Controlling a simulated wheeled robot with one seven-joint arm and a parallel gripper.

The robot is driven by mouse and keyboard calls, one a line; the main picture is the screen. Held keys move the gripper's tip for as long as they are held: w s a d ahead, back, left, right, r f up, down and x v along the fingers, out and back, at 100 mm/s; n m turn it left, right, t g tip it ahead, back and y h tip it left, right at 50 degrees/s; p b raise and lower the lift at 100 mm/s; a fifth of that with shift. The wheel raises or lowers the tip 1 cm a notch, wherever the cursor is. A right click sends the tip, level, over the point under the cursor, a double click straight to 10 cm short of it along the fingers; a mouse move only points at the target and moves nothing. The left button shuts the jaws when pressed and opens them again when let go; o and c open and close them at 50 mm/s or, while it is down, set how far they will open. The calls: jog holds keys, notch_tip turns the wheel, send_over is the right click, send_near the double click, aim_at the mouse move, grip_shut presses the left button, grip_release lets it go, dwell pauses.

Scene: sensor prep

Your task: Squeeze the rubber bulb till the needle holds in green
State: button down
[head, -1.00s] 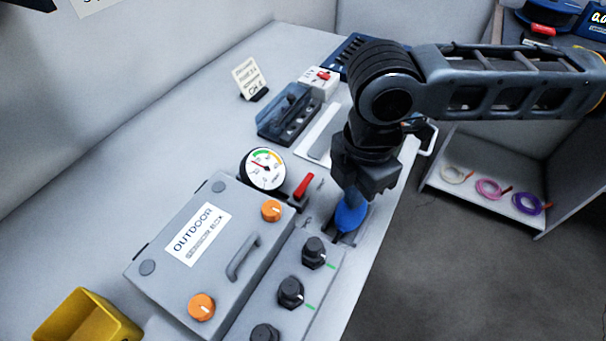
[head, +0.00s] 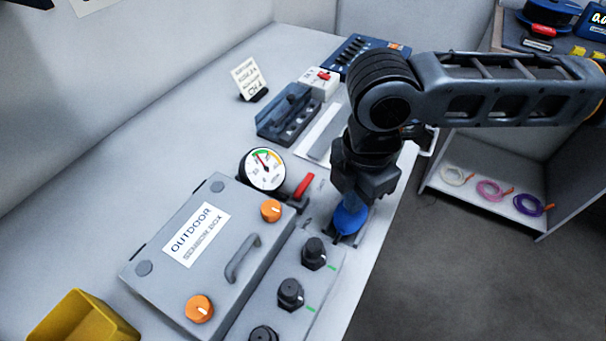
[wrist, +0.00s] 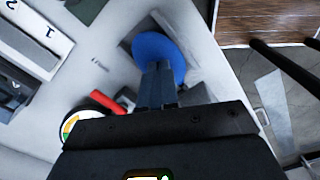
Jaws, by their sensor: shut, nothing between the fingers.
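The blue rubber bulb (head: 350,219) sits in a dark holder near the bench's right edge. My gripper (wrist: 158,68) is shut, fingertips together, pointing down onto the bulb. In the wrist view the tips overlap the bulb's blue face (wrist: 160,48); they seem to touch it, with nothing between them. The round white gauge (head: 264,170) stands left of the bulb, with a green arc at its top and yellow to the right. Its needle points up and slightly left, near the left end of the green arc. In the wrist view the gauge (wrist: 75,126) is partly hidden by my gripper.
A red-handled lever (head: 304,186) stands between gauge and bulb. The grey outdoor sensor box (head: 190,270) with orange knobs and a panel with black knobs (head: 290,293) lie in front. A yellow bin (head: 84,318) is at front left. The bench's left side is clear.

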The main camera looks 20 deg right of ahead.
dwell(0.3)
notch_tip(320, 180, up, 7)
jog(key=p, duration=0.6)
dwell(1.0)
